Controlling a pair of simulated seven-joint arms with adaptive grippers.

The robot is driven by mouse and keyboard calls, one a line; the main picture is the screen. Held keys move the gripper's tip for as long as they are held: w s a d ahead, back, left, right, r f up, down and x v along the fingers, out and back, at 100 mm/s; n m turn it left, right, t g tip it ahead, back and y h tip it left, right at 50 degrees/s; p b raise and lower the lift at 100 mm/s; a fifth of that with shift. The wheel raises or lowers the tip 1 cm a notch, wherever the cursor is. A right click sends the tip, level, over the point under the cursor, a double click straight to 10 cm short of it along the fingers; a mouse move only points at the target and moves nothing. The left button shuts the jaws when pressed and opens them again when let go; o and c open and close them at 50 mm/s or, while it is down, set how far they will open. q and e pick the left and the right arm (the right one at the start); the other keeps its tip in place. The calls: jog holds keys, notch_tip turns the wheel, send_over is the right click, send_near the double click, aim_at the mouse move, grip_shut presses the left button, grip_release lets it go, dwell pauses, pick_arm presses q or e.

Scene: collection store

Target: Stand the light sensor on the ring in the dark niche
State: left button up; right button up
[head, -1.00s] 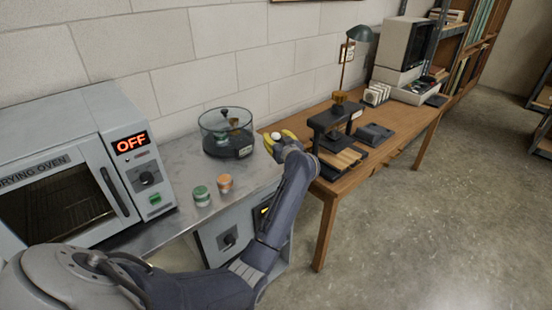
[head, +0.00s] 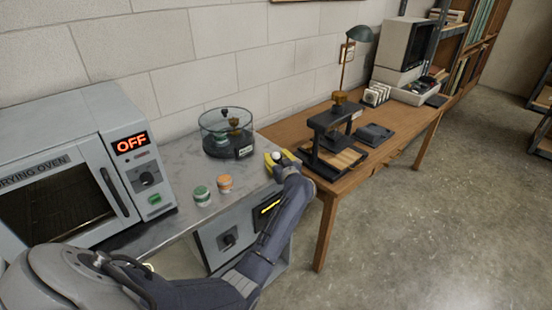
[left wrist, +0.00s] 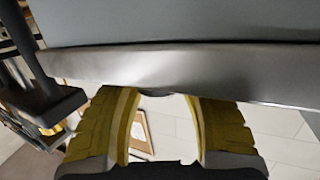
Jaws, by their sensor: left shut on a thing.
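The light sensor (head: 276,156) shows as a small white dome between the yellow fingers of my left gripper (head: 280,160). The gripper is shut on it, near the right end of the metal bench. In the left wrist view, the yellow fingers (left wrist: 160,125) stand on both sides of a sliver of grey, and the bench edge fills the top. The dark niche (head: 261,213) is an opening in the bench front, below the gripper and partly behind my left arm. A yellow strip shows inside it; I cannot tell whether this is the ring. My right gripper is out of view.
A wooden table (head: 328,200) with a black stand (head: 330,125) is close on the right. Open floor lies in front.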

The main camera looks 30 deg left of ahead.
pick_arm(q)
jog(key=shift+f, duration=0.15)
jog(key=o, duration=1.2)
